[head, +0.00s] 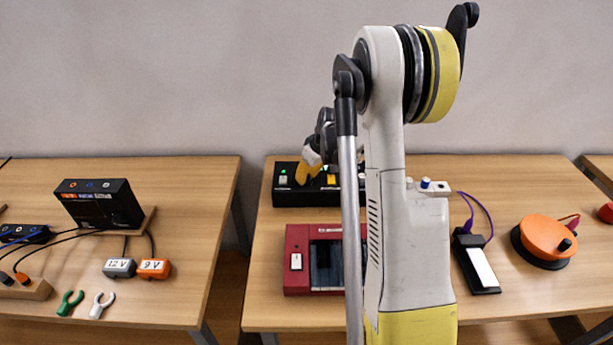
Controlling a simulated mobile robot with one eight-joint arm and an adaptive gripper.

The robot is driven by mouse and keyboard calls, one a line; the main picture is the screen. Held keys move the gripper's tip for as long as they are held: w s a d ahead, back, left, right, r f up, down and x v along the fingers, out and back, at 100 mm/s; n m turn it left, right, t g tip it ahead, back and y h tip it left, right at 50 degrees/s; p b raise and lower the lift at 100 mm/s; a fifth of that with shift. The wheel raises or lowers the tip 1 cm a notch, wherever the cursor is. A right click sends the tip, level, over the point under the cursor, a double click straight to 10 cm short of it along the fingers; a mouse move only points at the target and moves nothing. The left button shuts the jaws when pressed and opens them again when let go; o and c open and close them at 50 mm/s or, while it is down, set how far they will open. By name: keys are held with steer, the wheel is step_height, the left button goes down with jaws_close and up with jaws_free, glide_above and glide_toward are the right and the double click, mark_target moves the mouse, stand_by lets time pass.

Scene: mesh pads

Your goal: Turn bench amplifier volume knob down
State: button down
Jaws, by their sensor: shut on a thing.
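A long black box (290,197) with a green light, a pale switch and yellow parts lies at the back left of the middle table; it looks like the bench amplifier. My gripper (308,174) is at its top, with yellow fingers angled down onto it. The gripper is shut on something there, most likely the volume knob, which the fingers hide. I cannot see how far the knob is turned. My arm covers the right part of the black box.
A red device (297,263) with a white switch stands in front, partly behind my arm. To the right are a black device with a white strip (482,266) and an orange round device (545,237). The left table (190,190) holds adapters and cables.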

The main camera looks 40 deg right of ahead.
steer(key=n, duration=0.2)
steer(key=n+y, duration=0.1)
steer(key=n, duration=0.1)
steer(key=shift+n+g+y, duration=0.3)
steer(key=shift+n+g+y+p, duration=0.15)
steer(key=shift+n+g+y, duration=0.2)
steer(key=shift+n, duration=0.75)
steer(key=shift+n+g+y+p, duration=0.15)
steer(key=shift+n+g+y, duration=0.2)
steer(key=shift+n, duration=0.75)
steer(key=c, duration=1.2)
jaws_free()
steer(key=v, duration=1.2)
